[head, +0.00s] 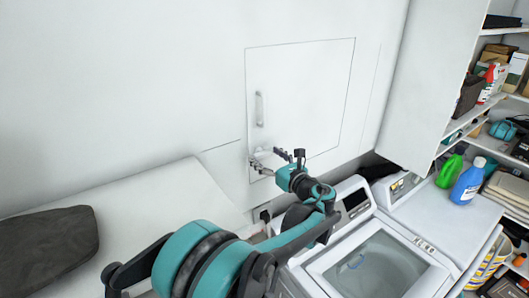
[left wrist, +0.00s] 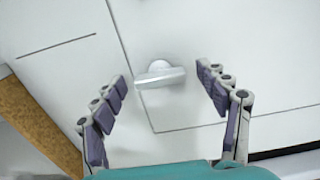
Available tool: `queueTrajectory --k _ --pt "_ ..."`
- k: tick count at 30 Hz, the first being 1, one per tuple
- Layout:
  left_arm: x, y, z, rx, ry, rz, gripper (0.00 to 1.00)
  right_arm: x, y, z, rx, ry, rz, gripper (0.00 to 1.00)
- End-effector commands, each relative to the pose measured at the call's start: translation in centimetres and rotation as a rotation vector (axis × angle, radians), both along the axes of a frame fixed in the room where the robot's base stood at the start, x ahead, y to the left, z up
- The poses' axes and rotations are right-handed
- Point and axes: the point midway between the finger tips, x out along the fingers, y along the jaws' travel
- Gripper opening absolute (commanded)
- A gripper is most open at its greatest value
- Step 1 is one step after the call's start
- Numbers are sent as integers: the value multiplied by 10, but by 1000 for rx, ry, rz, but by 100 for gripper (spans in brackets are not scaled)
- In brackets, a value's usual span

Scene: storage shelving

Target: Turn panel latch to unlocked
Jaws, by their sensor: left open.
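The white wall panel (head: 305,95) is outlined by thin dark lines and lies flush with the wall; it also shows in the left wrist view (left wrist: 195,30). A silvery latch with a short flat lever (left wrist: 160,77) sits near the panel's lower edge, its lever lying roughly crosswise in the left wrist view. My left gripper (head: 266,161) is at the panel's lower left corner. Its fingers are spread, one on each side of the latch, with visible gaps. In the head view the fingers partly hide the latch. My right gripper is not in view.
A vertical handle (head: 259,108) is on the panel above my gripper. A washing machine (head: 425,262) stands below right, with a green bottle (head: 449,171) and a blue bottle (head: 467,182) nearby. Loaded shelves (head: 455,125) are at right. A dark cushion (head: 45,245) lies at left.

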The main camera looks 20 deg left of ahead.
Motion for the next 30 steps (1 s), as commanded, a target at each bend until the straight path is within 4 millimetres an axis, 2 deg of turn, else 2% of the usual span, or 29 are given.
queueTrajectory --k 3,11,17,30 --pt "4 7 0 -1 -1 0 74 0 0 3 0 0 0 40" --pt "5 8 0 -1 0 -1 74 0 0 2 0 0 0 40" --pt "5 8 0 -1 0 -1 24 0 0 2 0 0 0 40" --pt "5 8 -1 -30 -51 -1 24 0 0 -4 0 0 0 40"
